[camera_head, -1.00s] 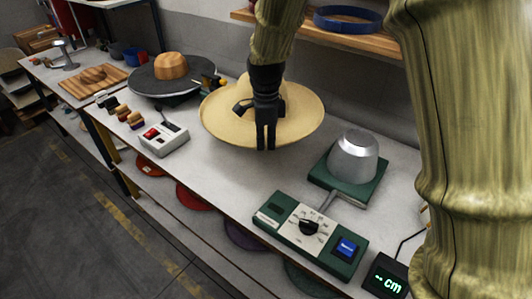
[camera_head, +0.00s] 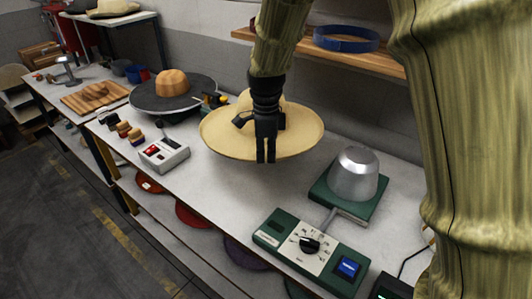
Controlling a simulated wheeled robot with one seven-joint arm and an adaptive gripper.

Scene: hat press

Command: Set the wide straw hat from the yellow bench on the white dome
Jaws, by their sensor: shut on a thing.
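The wide straw hat (camera_head: 222,132) is pale yellow with a round crown and a broad, nearly level brim. My gripper (camera_head: 266,157) is in front of its crown, fingers pointing down and close together, shut on the hat. The fingers hide part of the crown and brim, so the exact grip spot is unclear. The hat appears to be above the grey bench top. A silvery-grey dome (camera_head: 354,174), the only bare metal dome in view, stands upright on a green base (camera_head: 345,207) to the right of the hat, apart from it, with nothing on it.
A green control box (camera_head: 310,246) with a dial stands in front of the dome. A wooden shelf (camera_head: 320,53) holds a blue ring. My arm blocks the right side.

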